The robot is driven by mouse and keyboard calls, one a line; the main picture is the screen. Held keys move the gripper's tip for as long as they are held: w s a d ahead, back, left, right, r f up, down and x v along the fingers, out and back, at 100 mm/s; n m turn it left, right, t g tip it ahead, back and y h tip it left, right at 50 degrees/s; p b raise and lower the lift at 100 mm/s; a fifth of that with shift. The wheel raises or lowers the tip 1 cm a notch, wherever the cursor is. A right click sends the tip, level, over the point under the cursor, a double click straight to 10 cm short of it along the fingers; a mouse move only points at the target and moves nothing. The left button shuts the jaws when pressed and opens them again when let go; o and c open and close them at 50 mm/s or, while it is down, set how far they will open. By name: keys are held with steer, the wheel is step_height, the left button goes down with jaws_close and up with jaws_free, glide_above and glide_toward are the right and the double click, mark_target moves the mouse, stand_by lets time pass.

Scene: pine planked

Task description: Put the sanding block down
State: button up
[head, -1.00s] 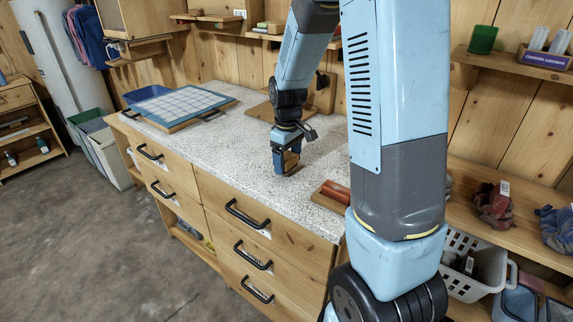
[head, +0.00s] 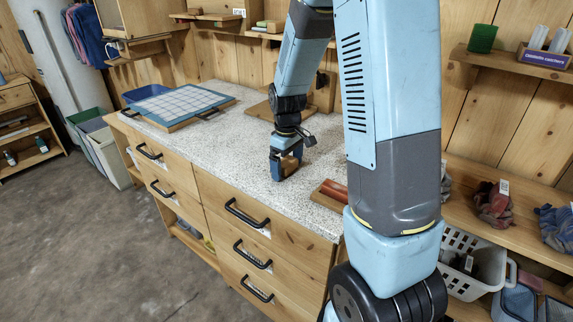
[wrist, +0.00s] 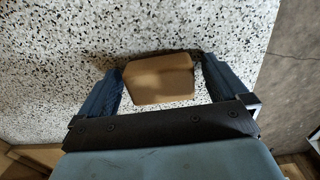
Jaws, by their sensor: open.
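The sanding block (wrist: 160,79) is a tan-brown block on the speckled countertop (wrist: 60,45) in the wrist view. It lies between the two fingers of my gripper (wrist: 162,82). The fingers are open, with a gap visible on the right side; whether the left finger touches the block is hard to tell. In the head view my gripper (head: 286,170) is low over the counter, and the block (head: 290,164) shows as a brown patch between the fingers, partly hidden by them.
A red-and-wood piece (head: 331,192) lies right of my gripper, near the counter's front edge. A blue-edged grid board (head: 180,104) and a blue tray (head: 147,93) are at the far left. A wooden board (head: 262,110) lies behind the arm. Counter left of my gripper is clear.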

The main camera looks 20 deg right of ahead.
mark_target(287, 162)
step_height(287, 162, up, 12)
steer(key=s+r+m+t, duration=0.2)
steer(key=s+r, duration=0.4)
steer(key=s, duration=0.5)
steer(key=s+r+m+t, duration=0.3)
steer(key=s+r, duration=0.3)
steer(key=s, duration=0.5)
steer(key=shift+s+a+m+t, duration=0.2)
steer(key=shift+s+m+t, duration=0.15)
steer(key=shift+m, duration=0.55)
steer(key=shift+w+r, duration=0.1)
steer(key=shift+r, duration=0.05)
